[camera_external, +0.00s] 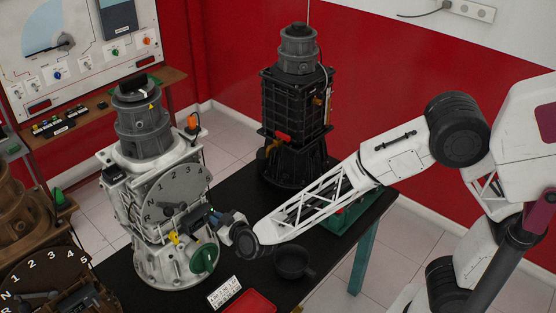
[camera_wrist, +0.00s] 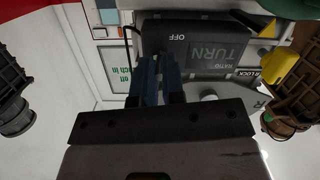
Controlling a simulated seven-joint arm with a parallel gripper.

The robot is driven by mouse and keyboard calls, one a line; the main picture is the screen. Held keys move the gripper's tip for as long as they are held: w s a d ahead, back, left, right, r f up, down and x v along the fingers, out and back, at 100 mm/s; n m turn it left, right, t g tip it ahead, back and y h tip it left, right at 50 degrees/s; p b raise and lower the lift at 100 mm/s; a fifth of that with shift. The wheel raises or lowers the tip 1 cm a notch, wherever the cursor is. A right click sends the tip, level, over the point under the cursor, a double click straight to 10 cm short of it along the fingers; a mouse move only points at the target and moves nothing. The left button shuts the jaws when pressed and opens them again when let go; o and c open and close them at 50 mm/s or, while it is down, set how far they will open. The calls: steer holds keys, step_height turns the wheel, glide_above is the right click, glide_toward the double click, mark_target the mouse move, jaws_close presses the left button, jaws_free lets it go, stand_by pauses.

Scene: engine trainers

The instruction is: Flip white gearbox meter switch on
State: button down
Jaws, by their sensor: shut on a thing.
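The white gearbox (camera_external: 150,262) stands upright at the left of the black table, with a numbered grey dial (camera_external: 178,188) on its front. Its black meter box (camera_external: 200,220) sits below the dial with a small green light. In the wrist view the meter box (camera_wrist: 215,48) shows "OFF" and "TURN RATIO" lettering, upside down. My gripper (camera_external: 222,217) reaches the meter box from the right. In the wrist view its blue fingers (camera_wrist: 157,72) are close together at the box's edge, near "OFF", shut on what seems to be the switch. The fingers hide the switch itself.
A yellow lever (camera_external: 174,239) and green knob (camera_external: 204,258) sit close to my gripper. A brown gearbox (camera_external: 20,215) stands left and a black one (camera_external: 292,105) behind. A dark round bowl-like part (camera_external: 293,262) and red tray (camera_external: 250,302) lie on the table (camera_external: 245,190).

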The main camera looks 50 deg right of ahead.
steer(key=shift+r+g, duration=0.3)
steer(key=shift+g, duration=0.6)
steer(key=shift+w, duration=0.1)
steer(key=c, duration=1.2)
jaws_free()
steer(key=v, duration=0.7)
steer(key=shift+s+r, duration=0.2)
steer(key=shift+s, duration=0.15)
